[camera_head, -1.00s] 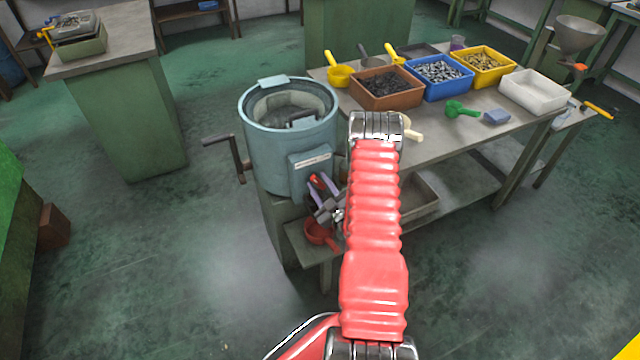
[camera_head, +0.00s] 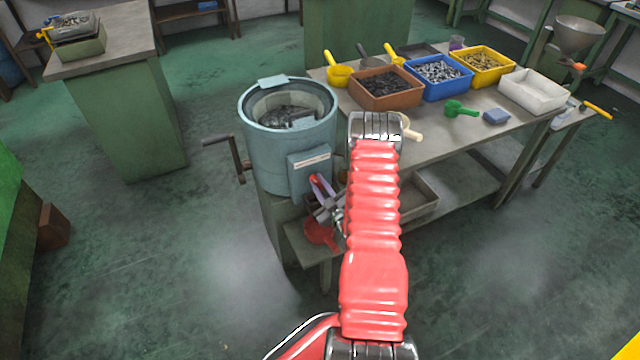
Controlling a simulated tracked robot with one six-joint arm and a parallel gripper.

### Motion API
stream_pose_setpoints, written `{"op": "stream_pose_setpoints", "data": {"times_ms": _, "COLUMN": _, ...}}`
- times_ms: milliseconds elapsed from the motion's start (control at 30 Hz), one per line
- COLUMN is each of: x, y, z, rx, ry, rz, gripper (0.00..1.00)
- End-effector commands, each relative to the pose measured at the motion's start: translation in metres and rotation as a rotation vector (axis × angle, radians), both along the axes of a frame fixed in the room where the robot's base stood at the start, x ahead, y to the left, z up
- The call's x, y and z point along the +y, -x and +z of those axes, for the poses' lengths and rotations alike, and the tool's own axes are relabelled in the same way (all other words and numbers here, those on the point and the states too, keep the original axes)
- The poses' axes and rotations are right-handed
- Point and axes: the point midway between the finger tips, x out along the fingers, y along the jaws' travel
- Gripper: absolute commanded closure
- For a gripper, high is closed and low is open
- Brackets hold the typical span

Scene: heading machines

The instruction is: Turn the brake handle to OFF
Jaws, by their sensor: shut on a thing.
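A light blue round drum machine (camera_head: 290,140) stands at the left end of the workbench, with a pale label on its front box (camera_head: 311,163). The lower part of the handle is hidden by the fingers and my red arm. The label's text is too small to read.
A crank (camera_head: 238,160) sticks out left of the drum. A red scoop (camera_head: 320,233) sits just below my gripper. Brown (camera_head: 386,101), blue (camera_head: 440,92) and yellow bins stand on the workbench (camera_head: 440,150).

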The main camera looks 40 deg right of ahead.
Motion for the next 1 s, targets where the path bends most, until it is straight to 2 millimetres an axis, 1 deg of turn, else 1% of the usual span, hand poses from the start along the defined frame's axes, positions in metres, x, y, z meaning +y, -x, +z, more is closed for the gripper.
{"op": "stream_pose_setpoints", "data": {"times_ms": 33, "x": -0.0021, "y": 0.0018, "z": 0.0002, "rx": -0.001, "ry": -0.001, "rz": -0.009, "gripper": 1.00}}
{"op": "stream_pose_setpoints", "data": {"times_ms": 267, "x": -0.0001, "y": 0.0015, "z": 0.0003, "rx": -0.010, "ry": -0.033, "rz": -0.009, "gripper": 1.00}}
{"op": "stream_pose_setpoints", "data": {"times_ms": 467, "x": 0.0004, "y": 0.0013, "z": 0.0003, "rx": -0.034, "ry": -0.114, "rz": -0.009, "gripper": 1.00}}
{"op": "stream_pose_setpoints", "data": {"times_ms": 667, "x": 0.0011, "y": 0.0011, "z": 0.0003, "rx": -0.073, "ry": -0.249, "rz": -0.008, "gripper": 1.00}}
{"op": "stream_pose_setpoints", "data": {"times_ms": 1000, "x": 0.0019, "y": 0.0010, "z": 0.0005, "rx": -0.161, "ry": -0.551, "rz": -0.007, "gripper": 1.00}}
